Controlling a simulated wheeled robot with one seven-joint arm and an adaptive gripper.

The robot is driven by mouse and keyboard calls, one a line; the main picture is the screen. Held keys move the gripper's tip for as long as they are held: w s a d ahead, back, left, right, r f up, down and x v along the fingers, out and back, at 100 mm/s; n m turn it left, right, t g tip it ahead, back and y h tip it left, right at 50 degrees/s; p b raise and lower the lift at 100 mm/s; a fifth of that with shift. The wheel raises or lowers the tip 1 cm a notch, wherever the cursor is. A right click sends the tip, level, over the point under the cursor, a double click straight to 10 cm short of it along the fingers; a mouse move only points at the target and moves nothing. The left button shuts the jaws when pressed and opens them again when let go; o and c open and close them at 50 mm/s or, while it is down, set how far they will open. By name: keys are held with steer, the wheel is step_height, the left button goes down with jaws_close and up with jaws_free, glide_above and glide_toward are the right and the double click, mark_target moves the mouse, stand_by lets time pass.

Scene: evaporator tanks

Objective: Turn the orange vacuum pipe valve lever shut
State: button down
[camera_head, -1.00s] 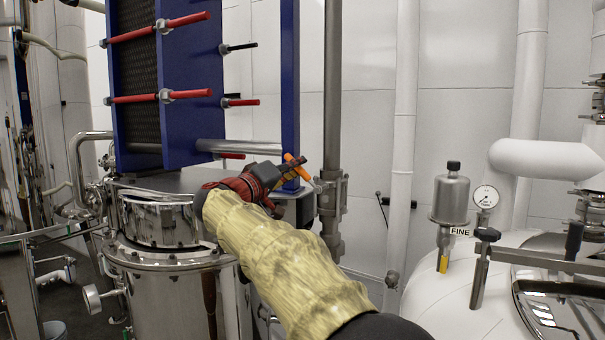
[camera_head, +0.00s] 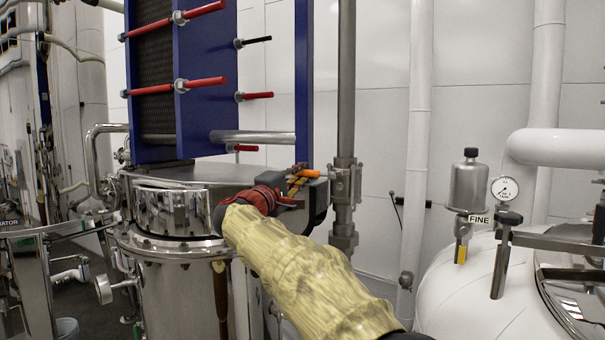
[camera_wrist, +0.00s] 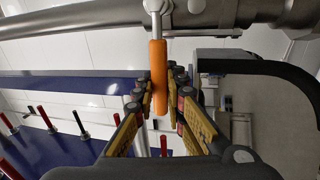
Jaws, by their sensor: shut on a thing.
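The orange valve lever (camera_wrist: 158,75) shows in the wrist view between my gripper's fingers, its metal stem running up to the grey vacuum pipe (camera_wrist: 90,30). My gripper (camera_wrist: 160,98) is shut on the lever's handle. In the head view the lever's orange end (camera_head: 306,173) sticks out past my gripper (camera_head: 297,180) toward the grey upright pipe (camera_head: 346,90). The lever looks close to level there, pointing at the valve body (camera_head: 345,184). My gripper hides part of the handle.
A blue plate heat exchanger (camera_head: 205,90) with red rods stands behind and left. A polished steel tank (camera_head: 175,270) is below left. A white tank (camera_head: 460,275) with a gauge (camera_head: 504,188) is at right.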

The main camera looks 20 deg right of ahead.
steer(key=shift+f, duration=0.3)
steer(key=c, duration=1.8)
jaws_free()
steer(key=shift+r, duration=0.1)
steer(key=v, duration=1.2)
